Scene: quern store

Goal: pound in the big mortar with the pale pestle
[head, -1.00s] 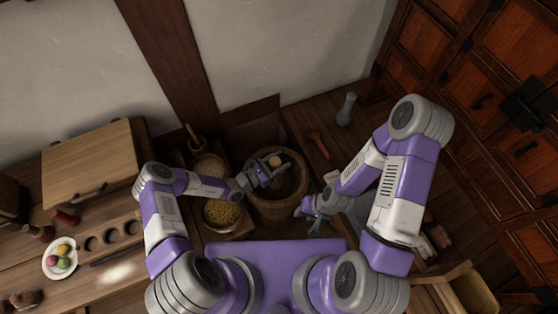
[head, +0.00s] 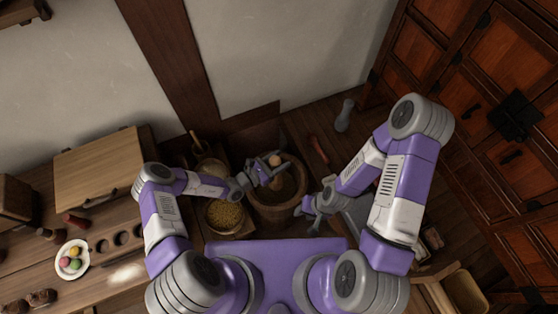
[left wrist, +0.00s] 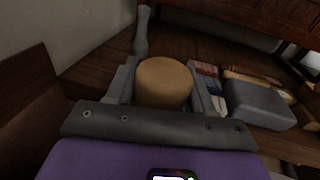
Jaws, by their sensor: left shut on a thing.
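The big mortar (head: 277,218) is a brown wooden tub on the floor in front of me in the head view. My left gripper (head: 270,171) is over its far part and shut on the pale pestle (head: 275,160). The pestle's round tan top shows between the fingers in the left wrist view (left wrist: 163,82). Its lower end is hidden, so I cannot tell whether it touches the mortar's bottom. My right gripper (head: 306,214) is beside the mortar's right side, fingers apart and empty.
A basket of yellow grain (head: 224,215) stands left of the mortar. A grey bottle-shaped thing (head: 344,115) and a red tool (head: 319,149) are on the floor behind, to the right. A wooden bench with a plate of coloured balls (head: 72,258) is left; cabinets (head: 490,120) stand right.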

